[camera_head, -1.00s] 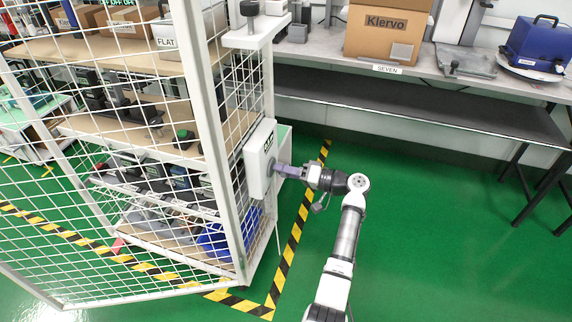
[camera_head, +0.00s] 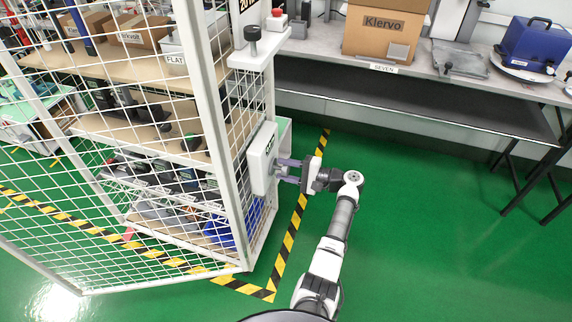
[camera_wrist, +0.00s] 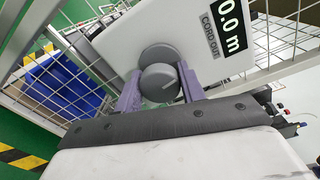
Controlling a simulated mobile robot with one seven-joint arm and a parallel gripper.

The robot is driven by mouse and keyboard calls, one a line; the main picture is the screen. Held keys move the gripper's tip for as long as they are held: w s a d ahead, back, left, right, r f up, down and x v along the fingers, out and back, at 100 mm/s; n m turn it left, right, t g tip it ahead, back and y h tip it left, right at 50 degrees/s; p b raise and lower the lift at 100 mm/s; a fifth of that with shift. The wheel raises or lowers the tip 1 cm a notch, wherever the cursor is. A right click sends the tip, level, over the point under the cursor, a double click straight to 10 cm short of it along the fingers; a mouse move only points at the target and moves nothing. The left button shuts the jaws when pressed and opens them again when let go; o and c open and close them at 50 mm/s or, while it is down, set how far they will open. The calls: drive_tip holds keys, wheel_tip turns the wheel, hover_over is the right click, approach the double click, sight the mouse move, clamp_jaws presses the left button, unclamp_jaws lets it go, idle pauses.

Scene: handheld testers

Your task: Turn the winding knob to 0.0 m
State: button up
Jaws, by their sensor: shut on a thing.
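The winding knob (camera_wrist: 160,82) is a round dark grey knob with a light pointer line, on a white box (camera_head: 262,159) fixed to the cage's side. A black display (camera_wrist: 232,30) on the box, labelled CORD OUT, shows "0.0 m" in white; the picture edge cuts it, so a leading digit could be hidden. My gripper (camera_wrist: 158,90) has one purple finger on each side of the knob and is shut on it. In the head view my gripper (camera_head: 279,171) reaches the box from the right; the knob is small there and mostly hidden by the fingers.
The white mesh cage (camera_head: 222,150) encloses shelves with boxes and devices left of my arm. A white bracket (camera_head: 258,57) with a black knob juts out above the box. A grey workbench (camera_head: 420,70) runs behind. Green floor right of my arm is clear.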

drive_tip(key=shift+m+p, duration=0.5)
drive_tip(key=shift+m, duration=0.3)
drive_tip(key=o, duration=1)
drive_tip(key=shift+c, duration=0.2)
drive_tip(key=b+v, duration=0.2)
drive_tip(key=v, duration=1.2)
